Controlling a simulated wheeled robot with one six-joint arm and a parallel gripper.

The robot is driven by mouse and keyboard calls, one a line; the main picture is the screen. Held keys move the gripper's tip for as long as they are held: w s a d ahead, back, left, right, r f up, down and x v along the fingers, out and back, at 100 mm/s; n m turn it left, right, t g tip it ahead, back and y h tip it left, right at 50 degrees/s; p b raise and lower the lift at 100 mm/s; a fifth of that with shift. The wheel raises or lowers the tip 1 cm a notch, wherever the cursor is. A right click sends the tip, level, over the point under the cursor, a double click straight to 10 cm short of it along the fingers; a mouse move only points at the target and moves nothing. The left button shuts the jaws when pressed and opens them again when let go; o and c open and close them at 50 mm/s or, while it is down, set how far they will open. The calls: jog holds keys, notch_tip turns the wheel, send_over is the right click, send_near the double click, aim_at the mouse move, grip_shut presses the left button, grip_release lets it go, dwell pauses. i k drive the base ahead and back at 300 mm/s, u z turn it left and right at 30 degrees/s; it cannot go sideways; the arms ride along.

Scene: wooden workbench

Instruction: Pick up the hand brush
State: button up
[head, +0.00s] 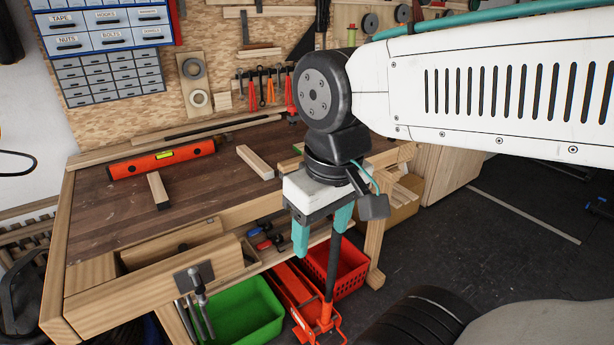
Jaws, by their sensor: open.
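I cannot make out a hand brush for certain. A short light-wood piece with a dark front end (158,190) lies on the left part of the workbench top (110,215); I cannot tell whether it is a brush. My gripper (322,232) points down in front of the bench's right front edge, its two teal fingers apart with nothing seen between them. It is well to the right of that piece. My gripper and arm hide part of the bench's right end.
An orange spirit level (162,159) and a wood block (255,162) lie on the bench. Below are a green bin (240,312), a red crate (350,278) and a red floor jack (300,300). The bench's front left is clear.

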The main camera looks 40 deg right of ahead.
aim_at(285, 168)
jog(key=u, duration=0.7)
jog(key=i, duration=0.45)
jog(key=z, duration=1.4)
jog(key=i, duration=0.5)
jog(key=z, duration=0.25)
jog(key=k, duration=0.75)
jog(key=i, duration=0.75)
